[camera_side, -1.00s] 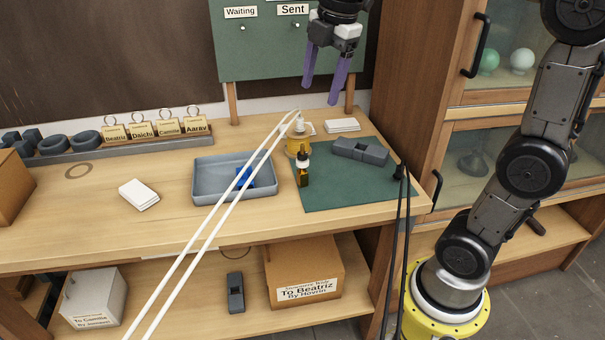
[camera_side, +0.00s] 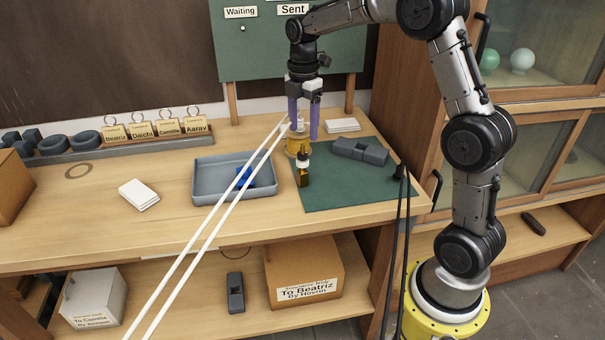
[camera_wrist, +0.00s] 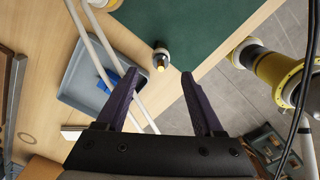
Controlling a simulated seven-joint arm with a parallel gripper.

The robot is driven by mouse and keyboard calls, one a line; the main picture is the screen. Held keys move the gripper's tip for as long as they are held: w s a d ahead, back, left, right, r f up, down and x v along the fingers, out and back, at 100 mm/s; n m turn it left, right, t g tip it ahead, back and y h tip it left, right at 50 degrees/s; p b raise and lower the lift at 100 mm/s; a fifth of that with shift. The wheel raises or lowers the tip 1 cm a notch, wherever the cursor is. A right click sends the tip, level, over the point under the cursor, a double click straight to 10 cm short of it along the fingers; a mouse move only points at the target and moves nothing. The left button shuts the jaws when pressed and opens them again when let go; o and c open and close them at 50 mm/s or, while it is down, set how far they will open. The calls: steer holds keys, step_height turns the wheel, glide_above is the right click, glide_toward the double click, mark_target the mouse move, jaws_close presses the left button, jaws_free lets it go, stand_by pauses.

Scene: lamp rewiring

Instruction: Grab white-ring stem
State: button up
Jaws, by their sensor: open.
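A small upright amber piece with a white ring and black top (camera_side: 303,163) stands on the green mat (camera_side: 335,195); it fits the white-ring stem best. In the wrist view this white-ring piece (camera_wrist: 161,57) shows just beyond and between the fingertips. My gripper (camera_side: 303,132) points down, its purple fingers apart and empty, above and apparently behind the piece in the side view. It also shows in the wrist view (camera_wrist: 159,74) with nothing between the fingers. A yellow round base (camera_side: 297,147) with a white top stands behind the piece, partly hidden by my fingers.
Two white cords (camera_side: 210,222) cross the side view diagonally, over the grey tray (camera_side: 205,187) holding a blue part (camera_side: 245,177). A dark grey block (camera_side: 360,151) lies on the mat's right back. Black cords (camera_side: 404,230) hang at the bench's right end. The front mat is clear.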

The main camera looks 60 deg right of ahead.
mark_target(302, 145)
steer(key=shift+a+f, duration=0.15)
steer(key=shift+f, duration=1.45)
steer(key=shift+a+f, duration=0.1)
steer(key=shift+f, duration=1.5)
jaws_close()
